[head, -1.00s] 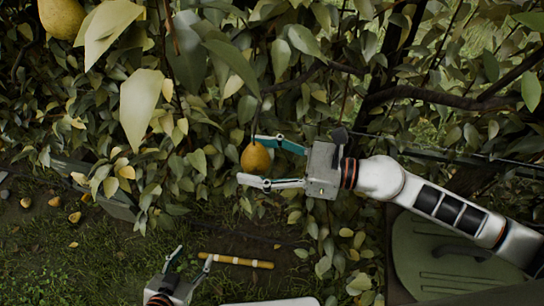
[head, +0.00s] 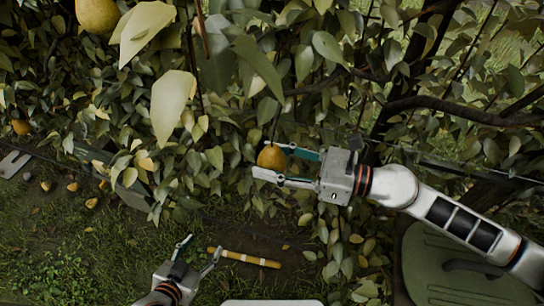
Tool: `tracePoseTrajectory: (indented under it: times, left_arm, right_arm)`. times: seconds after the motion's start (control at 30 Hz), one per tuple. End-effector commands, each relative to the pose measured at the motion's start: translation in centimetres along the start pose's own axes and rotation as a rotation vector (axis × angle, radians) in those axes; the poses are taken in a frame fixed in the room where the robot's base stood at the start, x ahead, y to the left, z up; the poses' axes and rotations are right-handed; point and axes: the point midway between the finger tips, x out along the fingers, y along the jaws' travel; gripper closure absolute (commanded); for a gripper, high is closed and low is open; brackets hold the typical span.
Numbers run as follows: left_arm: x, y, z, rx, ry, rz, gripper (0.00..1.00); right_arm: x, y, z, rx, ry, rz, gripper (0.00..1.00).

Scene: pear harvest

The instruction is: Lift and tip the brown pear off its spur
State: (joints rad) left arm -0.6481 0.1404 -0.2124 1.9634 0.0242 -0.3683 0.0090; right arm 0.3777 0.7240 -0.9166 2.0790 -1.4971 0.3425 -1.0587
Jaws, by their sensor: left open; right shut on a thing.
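The brown pear (head: 272,158) hangs by its stem among the leaves near the centre of the head view. My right gripper (head: 268,165) reaches in from the right and is shut on the pear, with a finger on either side of it; the lower finger hides its underside. The spur above it is partly lost in the leaves. My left gripper (head: 200,246) is low in the view, fingers spread, open and empty.
A yellow-brown stick (head: 244,257) lies on the ground just right of my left gripper. Another pear (head: 97,16) hangs at the upper left. Fallen pears (head: 91,203) lie on the grass at left. A green lid (head: 455,265) is at the lower right. Dark branches (head: 465,108) cross the right side.

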Motion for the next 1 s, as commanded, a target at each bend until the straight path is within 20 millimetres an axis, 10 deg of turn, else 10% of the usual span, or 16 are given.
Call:
tracePoseTrajectory:
  times: [1.0]
  left_arm:
    - [-1.4,-0.5,-2.7,0.001,0.011,-0.003,0.45]
  right_arm:
    - [-0.2,0.8,0.0,0.104,0.034,0.006,0.83]
